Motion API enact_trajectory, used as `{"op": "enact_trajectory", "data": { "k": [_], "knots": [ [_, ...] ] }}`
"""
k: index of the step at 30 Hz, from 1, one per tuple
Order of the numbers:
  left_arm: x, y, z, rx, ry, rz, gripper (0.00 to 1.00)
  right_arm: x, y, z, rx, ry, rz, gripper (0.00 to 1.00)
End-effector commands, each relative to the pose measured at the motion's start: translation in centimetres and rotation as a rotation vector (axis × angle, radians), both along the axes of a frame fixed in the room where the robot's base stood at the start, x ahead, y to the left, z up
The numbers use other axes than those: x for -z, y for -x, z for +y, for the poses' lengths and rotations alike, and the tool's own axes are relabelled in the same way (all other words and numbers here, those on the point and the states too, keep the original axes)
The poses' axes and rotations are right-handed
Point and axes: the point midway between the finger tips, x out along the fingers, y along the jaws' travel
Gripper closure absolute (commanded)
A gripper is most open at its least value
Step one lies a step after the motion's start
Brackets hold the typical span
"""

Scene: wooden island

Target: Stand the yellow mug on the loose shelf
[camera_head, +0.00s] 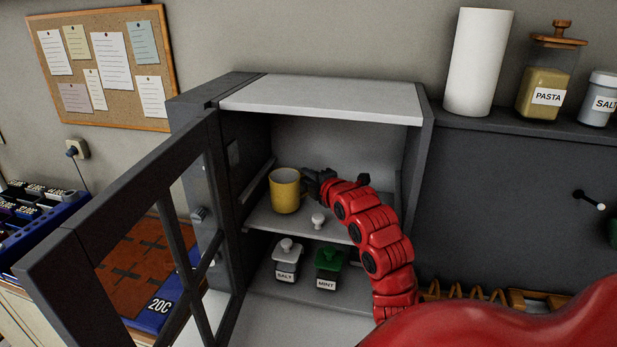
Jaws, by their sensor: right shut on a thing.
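The yellow mug (285,192) is upright inside the open cabinet, at the left part of the middle shelf (340,233), which I take to be the loose shelf. A small white knob (318,220) shows at the shelf, right of the mug. The mug's base overlaps the shelf surface; I cannot tell whether it rests on it or hangs just above. My right gripper (314,186) reaches in from the right and is shut on the mug at its right side. Its fingertips and the mug's handle are hard to make out. My left gripper is not in view.
The glazed cabinet door (75,290) stands open on the left. Below the shelf stand a salt jar (287,262) and a green-lidded mint jar (328,264). A paper roll (478,62) and a pasta jar (545,90) stand on a ledge at right. The cabinet top (320,98) is bare.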

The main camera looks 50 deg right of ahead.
Motion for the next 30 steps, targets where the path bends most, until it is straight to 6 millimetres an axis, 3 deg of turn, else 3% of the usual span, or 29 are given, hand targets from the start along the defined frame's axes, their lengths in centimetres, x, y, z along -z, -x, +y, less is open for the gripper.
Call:
{"op": "enact_trajectory", "data": {
  "k": [9, 10, 15, 25, 30],
  "knots": [
    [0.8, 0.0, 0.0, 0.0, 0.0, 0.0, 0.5, 0.7, 0.0, 0.0, 0.0, 0.001, -0.002, 1.0],
    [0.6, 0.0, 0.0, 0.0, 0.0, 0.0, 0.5, 0.5, 0.0, 0.0, 0.0, 0.001, -0.002, 0.8],
    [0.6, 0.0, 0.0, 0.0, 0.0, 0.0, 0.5, 0.5, 0.0, 0.0, 0.0, 0.0, -0.001, 0.5],
    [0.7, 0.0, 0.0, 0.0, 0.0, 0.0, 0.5, 0.6, 0.2, 0.0, 0.0, 0.0, -0.001, 0.5],
    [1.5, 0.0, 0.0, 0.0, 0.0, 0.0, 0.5, 0.2, 1.9, 0.6, 0.002, 0.007, -0.005, 0.5]
  ]
}}
